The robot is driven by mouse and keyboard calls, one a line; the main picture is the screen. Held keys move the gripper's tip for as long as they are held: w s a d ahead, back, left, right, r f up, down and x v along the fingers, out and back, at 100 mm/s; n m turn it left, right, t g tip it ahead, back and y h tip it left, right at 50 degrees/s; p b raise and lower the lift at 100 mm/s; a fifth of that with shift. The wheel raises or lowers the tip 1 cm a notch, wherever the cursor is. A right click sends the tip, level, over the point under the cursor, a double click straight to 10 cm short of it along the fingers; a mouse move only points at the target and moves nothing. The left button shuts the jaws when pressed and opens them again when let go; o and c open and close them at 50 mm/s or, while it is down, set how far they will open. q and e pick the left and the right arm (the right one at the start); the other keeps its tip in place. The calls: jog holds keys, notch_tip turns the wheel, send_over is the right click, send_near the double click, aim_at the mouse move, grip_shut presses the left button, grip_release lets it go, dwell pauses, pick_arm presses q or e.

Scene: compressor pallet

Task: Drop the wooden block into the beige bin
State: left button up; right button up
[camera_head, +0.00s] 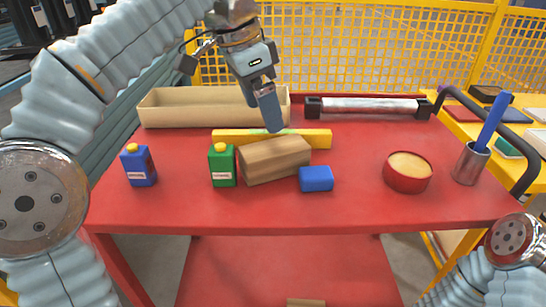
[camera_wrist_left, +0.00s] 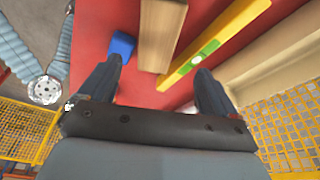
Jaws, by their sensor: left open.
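The wooden block (camera_head: 276,162) lies on the red table top between a green bottle and a blue block. It also shows in the left wrist view (camera_wrist_left: 160,32). The long, low beige bin (camera_head: 190,108) stands at the table's back left, and its wall shows at the right of the left wrist view (camera_wrist_left: 283,45). My left gripper (camera_head: 268,118) is above the table behind the wooden block, fingers pointing down. In the left wrist view its fingers (camera_wrist_left: 157,85) are wide apart with nothing between them, and the wooden block lies ahead of them. My right gripper is out of view.
A yellow spirit level (camera_head: 318,138) lies right behind the wooden block. The green bottle (camera_head: 222,166), blue block (camera_head: 316,179) and blue bottle (camera_head: 139,166) stand near. A red bowl (camera_head: 407,173), pen cup (camera_head: 470,163) and silver bar (camera_head: 370,106) are to the right.

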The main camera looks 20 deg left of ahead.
aim_at(275, 146)
pick_arm(q)
jog(key=b+x, duration=0.1)
jog(key=x, duration=0.4)
jog(key=b+x, duration=0.1)
jog(key=x, duration=0.5)
jog(key=shift+s+d+f, duration=0.1)
jog(key=shift+s+f, duration=0.1)
jog(key=shift+f, duration=0.05)
jog(key=c, duration=1.3)
jog(key=shift+r, duration=0.15)
